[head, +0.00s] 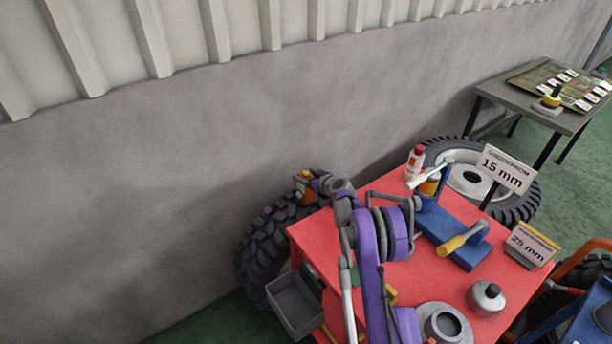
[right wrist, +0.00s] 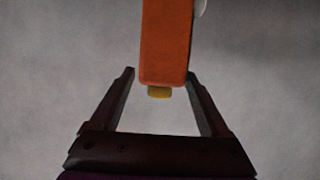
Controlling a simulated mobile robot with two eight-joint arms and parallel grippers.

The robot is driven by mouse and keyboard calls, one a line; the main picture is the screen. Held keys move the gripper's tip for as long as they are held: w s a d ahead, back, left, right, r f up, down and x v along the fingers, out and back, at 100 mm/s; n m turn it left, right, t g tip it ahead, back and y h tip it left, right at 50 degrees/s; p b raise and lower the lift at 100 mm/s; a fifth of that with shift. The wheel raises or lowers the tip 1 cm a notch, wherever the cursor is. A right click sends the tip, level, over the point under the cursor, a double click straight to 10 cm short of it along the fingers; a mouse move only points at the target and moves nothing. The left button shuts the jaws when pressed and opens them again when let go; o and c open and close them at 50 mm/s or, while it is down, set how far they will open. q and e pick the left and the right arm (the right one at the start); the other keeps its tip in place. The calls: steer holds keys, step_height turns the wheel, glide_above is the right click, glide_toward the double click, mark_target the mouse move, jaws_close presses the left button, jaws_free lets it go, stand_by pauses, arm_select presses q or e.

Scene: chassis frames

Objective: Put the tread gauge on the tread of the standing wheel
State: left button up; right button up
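The orange tread gauge (head: 304,176) is small in the head view, at the top of the standing wheel (head: 262,245); whether it touches the tread cannot be told. The wheel stands against the wall behind the red cart, partly hidden by it. My right gripper (head: 313,186) is at the gauge. In the right wrist view the orange gauge body (right wrist: 166,42), with a yellow tip, lies between the fingertips of my right gripper (right wrist: 160,72). The fingers are apart, with a narrow gap on the left side of the gauge. My left gripper is not in view.
The red cart top (head: 350,205) carries a blue stand (head: 450,235), a bottle (head: 415,160) and a round pot (head: 486,298). A grey bin (head: 295,303) hangs at its side. Another wheel (head: 515,205) lies behind it. A grey table (head: 500,92) stands far right.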

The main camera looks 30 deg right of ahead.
steer(key=shift+s+a+f, duration=0.1)
steer(key=shift+a+f, duration=0.1)
steer(key=shift+f, duration=0.15)
steer(key=shift+r, duration=0.35)
steer(key=r+v, duration=0.1)
steer(key=v, duration=1.1)
steer(key=s+a+r+g+y, duration=0.15)
steer(key=s+a+r, duration=0.35)
steer(key=a, duration=0.5)
steer(key=s+a+r+g, duration=0.2)
steer(key=s+a+g, duration=0.1)
steer(key=s+a, duration=0.65)
steer(key=s+a+f+g+h, duration=0.1)
steer(key=s+a+g, duration=0.1)
steer(key=s, duration=0.9)
steer(key=s+a+f+g+h, duration=0.1)
steer(key=s+a, duration=0.4)
steer(key=s, duration=0.6)
steer(key=shift+a+f+m+g+b, duration=0.3)
steer(key=shift+m+g+b, duration=0.05)
steer(key=shift+m+b, duration=0.1)
steer(key=shift+h, duration=0.25)
